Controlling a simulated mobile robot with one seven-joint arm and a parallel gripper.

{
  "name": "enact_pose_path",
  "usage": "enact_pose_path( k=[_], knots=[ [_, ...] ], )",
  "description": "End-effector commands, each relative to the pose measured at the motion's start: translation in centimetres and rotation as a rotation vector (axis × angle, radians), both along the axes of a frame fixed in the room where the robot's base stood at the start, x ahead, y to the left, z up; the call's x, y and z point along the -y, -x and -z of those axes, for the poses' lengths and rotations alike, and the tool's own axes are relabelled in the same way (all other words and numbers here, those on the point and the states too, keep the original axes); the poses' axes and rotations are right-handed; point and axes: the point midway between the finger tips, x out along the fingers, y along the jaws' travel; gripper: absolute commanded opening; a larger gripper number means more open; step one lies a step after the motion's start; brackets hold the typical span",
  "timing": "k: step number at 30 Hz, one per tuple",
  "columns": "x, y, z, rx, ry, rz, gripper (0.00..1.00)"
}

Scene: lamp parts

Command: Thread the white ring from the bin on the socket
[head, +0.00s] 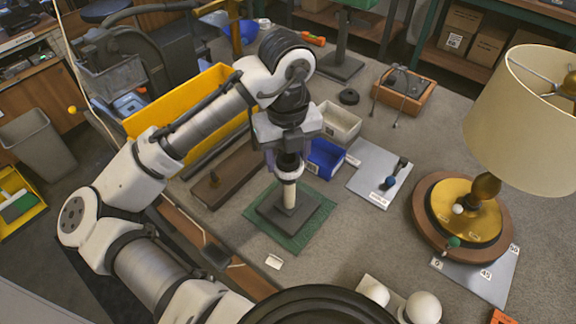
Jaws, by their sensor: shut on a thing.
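My gripper (288,166) points down over the lamp stand in the head view. It is shut on a white ring (289,175), which sits between the fingertips. The dark socket (288,159) shows just above the ring, at the top of a pale upright post (289,196). The ring appears to be around the lower part of the socket or the post top, but the fingers hide part of it and I cannot tell how it seats. The post stands on a dark square base (272,215) on a green mat (276,241).
A blue bin (326,157) and a pale grey bin (341,119) stand just behind right. A grey plate (365,187) with a dark tool lies to the right. A lamp with a cream shade (510,130) stands far right. A brown board (228,176) lies left.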

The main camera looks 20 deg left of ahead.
Motion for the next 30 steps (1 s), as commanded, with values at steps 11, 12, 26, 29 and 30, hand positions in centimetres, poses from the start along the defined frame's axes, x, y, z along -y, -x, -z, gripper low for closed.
enact_pose_path(
  k=[11,12,26,29,30],
  knots=[
    [0.18,-0.07,0.17,-0.001,0.002,0.188,0.24],
    [0.17,-0.07,0.16,-0.001,0.002,0.188,0.24],
    [0.24,-0.08,0.18,-0.002,0.001,0.345,0.74],
    [0.21,-0.08,0.15,-0.001,0.000,0.344,0.77],
    [0.21,-0.08,0.14,-0.001,0.000,0.343,0.77]
  ],
)
